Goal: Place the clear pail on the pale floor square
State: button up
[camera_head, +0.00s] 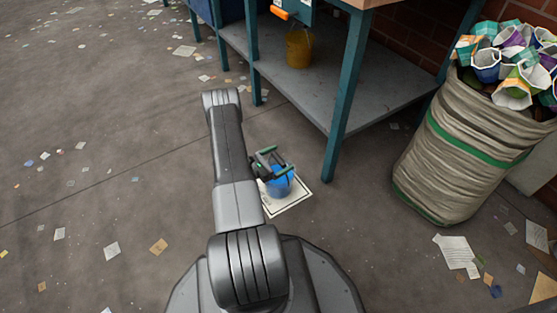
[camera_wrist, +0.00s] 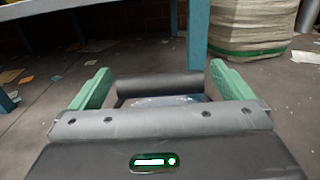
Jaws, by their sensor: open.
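A small blue, possibly see-through pail (camera_head: 279,182) stands on the pale floor square (camera_head: 297,203), which has a dark border line. No other pail that looks clear shows. My gripper (camera_head: 276,160) is open just above and beside the pail, its green-padded fingers near the rim. In the wrist view my gripper (camera_wrist: 160,72) has its fingers spread wide. A pale bluish sliver of the pail (camera_wrist: 165,100) shows between them, mostly hidden by the gripper body. I cannot tell whether the fingers touch it.
A teal-legged bench (camera_head: 345,95) stands close behind the square, with a yellow bucket (camera_head: 298,48) on its low shelf (camera_head: 290,85). A full sack of cups (camera_head: 455,160) stands to the right. Paper scraps litter the floor; the left side is open.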

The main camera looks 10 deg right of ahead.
jog(key=p+v, duration=0.3)
jog(key=v, duration=0.9)
